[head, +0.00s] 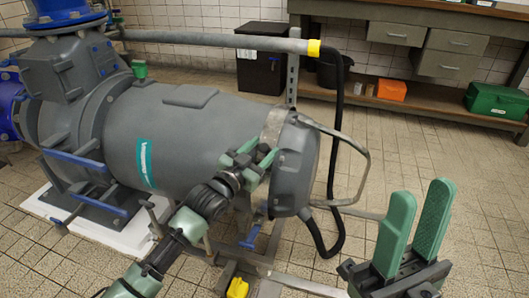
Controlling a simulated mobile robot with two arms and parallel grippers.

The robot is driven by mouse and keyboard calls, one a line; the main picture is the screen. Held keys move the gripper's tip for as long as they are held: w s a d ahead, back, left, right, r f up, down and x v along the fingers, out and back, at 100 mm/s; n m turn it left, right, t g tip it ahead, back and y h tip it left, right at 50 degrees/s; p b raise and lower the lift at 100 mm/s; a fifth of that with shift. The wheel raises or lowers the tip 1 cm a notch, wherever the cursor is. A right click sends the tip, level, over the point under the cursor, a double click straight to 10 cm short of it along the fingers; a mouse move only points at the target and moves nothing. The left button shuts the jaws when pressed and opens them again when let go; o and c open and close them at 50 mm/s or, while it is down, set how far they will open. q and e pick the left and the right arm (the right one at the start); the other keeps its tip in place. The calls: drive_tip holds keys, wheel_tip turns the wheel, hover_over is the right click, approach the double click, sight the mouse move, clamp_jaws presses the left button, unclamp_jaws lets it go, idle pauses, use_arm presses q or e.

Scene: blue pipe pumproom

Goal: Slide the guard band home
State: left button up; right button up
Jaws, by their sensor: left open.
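A light metal band (274,125), which looks like the guard band, wraps the grey motor body (190,125) near its right end, just left of the dark end cap (293,165). The band's lower part is hidden behind my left gripper. My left gripper (250,158) is open, its green fingers in front of the motor's side close to the band. I cannot tell whether they touch it. My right gripper (415,225) is open and empty, fingers pointing up, in the right foreground, well away from the motor.
A bent metal rail (362,165) and a black hose (338,190) stand right of the end cap. A grey pipe (220,40) with a yellow end crosses above the motor. A workbench (440,95) with an orange box (392,89) and green case (497,101) stands behind. Tiled floor between is clear.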

use_arm(q)
drive_tip(key=shift+w+d, duration=0.35)
drive_tip(key=shift+w, duration=0.25)
clamp_jaws()
idle(1.1)
